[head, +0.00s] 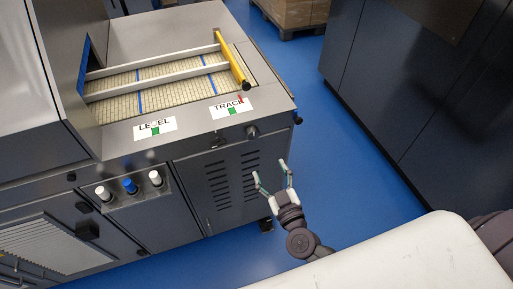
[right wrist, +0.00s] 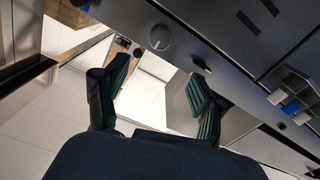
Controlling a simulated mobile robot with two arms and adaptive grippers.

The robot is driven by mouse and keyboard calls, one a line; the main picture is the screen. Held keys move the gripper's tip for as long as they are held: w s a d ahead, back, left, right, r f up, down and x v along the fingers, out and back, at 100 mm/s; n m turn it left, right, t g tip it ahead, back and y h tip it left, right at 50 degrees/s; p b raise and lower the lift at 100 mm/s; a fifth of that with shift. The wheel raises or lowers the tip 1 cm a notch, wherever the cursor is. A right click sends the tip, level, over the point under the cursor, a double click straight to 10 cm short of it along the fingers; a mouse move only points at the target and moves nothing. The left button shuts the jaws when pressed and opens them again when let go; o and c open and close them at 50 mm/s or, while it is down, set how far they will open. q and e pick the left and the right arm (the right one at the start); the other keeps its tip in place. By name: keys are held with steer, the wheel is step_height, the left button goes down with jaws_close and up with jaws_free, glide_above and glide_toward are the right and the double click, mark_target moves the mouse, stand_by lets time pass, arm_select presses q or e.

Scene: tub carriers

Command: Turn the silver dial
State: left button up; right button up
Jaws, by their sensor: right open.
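The silver dial (right wrist: 160,37) is a round grey disc on the machine's front panel, just beyond my fingertips in the right wrist view. In the head view, the dial (head: 252,131) appears as a small round knob on the machine's front edge, below the TRACK label. My right gripper (head: 269,170) is open and empty in front of the machine, below the dial in the picture. Its two fingers, with green pads, also show spread apart in the right wrist view (right wrist: 158,78), with a gap between them and the dial. My left gripper is not in view.
The machine (head: 190,135) carries LEVEL (head: 155,128) and TRACK (head: 231,107) labels. White knobs and a blue knob (head: 130,186) are at lower left. A yellow bar (head: 233,60) crosses the gridded bed's right end. Blue floor (head: 335,150) is clear right of the machine.

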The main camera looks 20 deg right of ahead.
glide_toward(254, 136)
steer(key=w, duration=0.8)
steer(key=shift+w+a, duration=0.15)
steer(key=shift+w, duration=0.6)
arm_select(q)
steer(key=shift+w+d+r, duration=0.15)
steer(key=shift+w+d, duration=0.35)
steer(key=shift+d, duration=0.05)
arm_select(e)
steer(key=shift+c, duration=1.9)
steer(key=c, duration=0.8)
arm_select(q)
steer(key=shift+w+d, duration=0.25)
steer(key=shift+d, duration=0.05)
arm_select(e)
steer(key=shift+o, duration=0.2)
